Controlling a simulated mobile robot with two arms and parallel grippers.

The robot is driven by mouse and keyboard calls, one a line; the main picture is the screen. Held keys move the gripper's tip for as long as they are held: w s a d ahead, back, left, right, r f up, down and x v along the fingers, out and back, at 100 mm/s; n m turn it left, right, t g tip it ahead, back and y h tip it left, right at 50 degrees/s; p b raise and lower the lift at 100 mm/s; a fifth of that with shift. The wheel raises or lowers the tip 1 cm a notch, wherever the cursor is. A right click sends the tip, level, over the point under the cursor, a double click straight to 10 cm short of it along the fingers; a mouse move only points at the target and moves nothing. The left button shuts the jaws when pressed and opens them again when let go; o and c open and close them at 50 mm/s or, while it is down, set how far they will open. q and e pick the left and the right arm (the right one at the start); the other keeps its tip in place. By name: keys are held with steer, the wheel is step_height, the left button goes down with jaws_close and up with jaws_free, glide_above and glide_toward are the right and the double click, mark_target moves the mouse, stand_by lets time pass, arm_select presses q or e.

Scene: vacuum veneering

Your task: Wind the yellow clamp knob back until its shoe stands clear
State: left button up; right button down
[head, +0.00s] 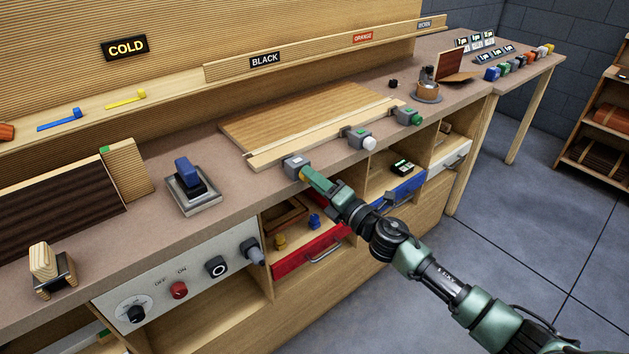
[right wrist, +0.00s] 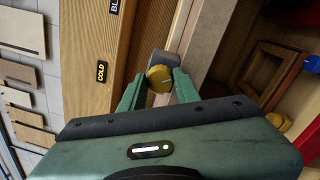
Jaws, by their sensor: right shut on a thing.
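The yellow clamp knob (right wrist: 160,77) sits between the two fingers of my right gripper (right wrist: 158,88) in the right wrist view. The gripper is shut on it. In the head view my right gripper (head: 312,181) reaches the front of the leftmost grey clamp (head: 294,164) at the bench's front edge, and its fingers largely hide the knob. The clamp stands at the left end of a pale wooden strip (head: 325,136) along the front of a wood panel (head: 300,117). The gap between shoe and strip cannot be made out. My left gripper is not in view.
A clamp with a white knob (head: 366,143) and one with a green knob (head: 413,119) stand further right along the edge. Below, a red drawer (head: 311,249) and a blue drawer (head: 400,191) stand open. A blue-handled tool (head: 190,182) stands left on the bench.

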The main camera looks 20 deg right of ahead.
steer(key=shift+s+a+n+g+p, duration=0.2)
steer(key=shift+n+p, duration=0.65)
steer(key=shift+n, duration=3.35)
steer(key=shift+w+d+n+g+p, duration=0.1)
steer(key=shift+n+g+p, duration=0.5)
steer(key=shift+n, duration=3.6)
steer(key=shift+t, duration=0.3)
steer(key=c, duration=1)
jaws_free()
steer(key=shift+c, duration=0.2)
steer(key=shift+r, duration=0.1)
